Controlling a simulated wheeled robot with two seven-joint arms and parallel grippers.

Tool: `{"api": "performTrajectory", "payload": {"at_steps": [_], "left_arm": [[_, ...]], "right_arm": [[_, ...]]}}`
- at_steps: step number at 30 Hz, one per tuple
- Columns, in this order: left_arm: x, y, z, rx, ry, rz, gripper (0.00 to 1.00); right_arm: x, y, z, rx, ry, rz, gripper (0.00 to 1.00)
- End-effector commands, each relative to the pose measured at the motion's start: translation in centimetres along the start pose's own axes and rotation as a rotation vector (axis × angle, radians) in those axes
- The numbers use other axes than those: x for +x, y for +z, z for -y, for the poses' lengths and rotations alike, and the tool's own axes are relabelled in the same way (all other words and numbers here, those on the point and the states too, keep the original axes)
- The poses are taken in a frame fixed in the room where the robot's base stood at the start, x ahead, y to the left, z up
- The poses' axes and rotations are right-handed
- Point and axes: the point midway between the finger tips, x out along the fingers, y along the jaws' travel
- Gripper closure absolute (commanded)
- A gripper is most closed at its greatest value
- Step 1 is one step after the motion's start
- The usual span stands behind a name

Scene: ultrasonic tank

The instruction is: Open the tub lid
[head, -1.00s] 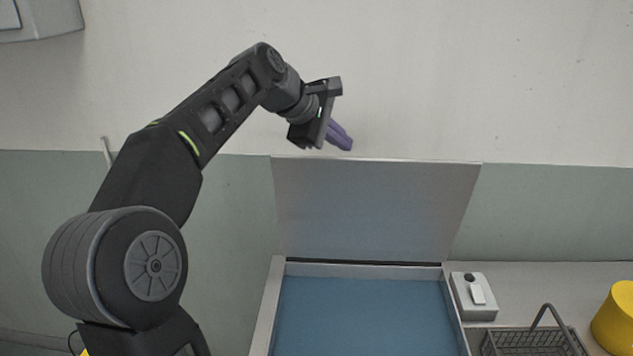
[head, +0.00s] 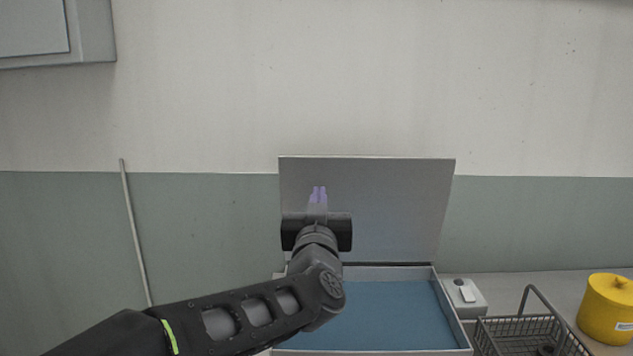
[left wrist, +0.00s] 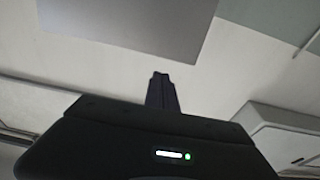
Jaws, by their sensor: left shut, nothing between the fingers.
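The tub lid (head: 400,205) is a flat grey panel standing upright at the back of the tub; it also shows in the left wrist view (left wrist: 125,22). The tub (head: 452,308) has a pale rim and lies open, with blue inside (head: 390,312). My left gripper (head: 318,190) is in front of the lid's left half, its purple fingers pointing up and away from me. The fingers are shut together and empty; they also show in the left wrist view (left wrist: 160,78). I cannot tell whether they touch the lid. My right gripper is not in view.
A small white switch box (head: 463,297) sits right of the tub. A wire basket (head: 520,332) and a yellow lidded container (head: 606,308) stand further right. A grey cabinet (head: 50,30) hangs at upper left. A thin pole (head: 135,235) leans on the wall.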

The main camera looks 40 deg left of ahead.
Motion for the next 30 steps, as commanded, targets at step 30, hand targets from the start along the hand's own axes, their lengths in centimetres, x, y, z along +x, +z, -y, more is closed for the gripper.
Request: {"api": "performTrajectory", "payload": {"at_steps": [30], "left_arm": [[9.3, -0.3, 0.2, 0.012, -0.008, -0.002, 1.00]], "right_arm": [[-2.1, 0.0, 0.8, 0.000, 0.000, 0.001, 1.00]]}}
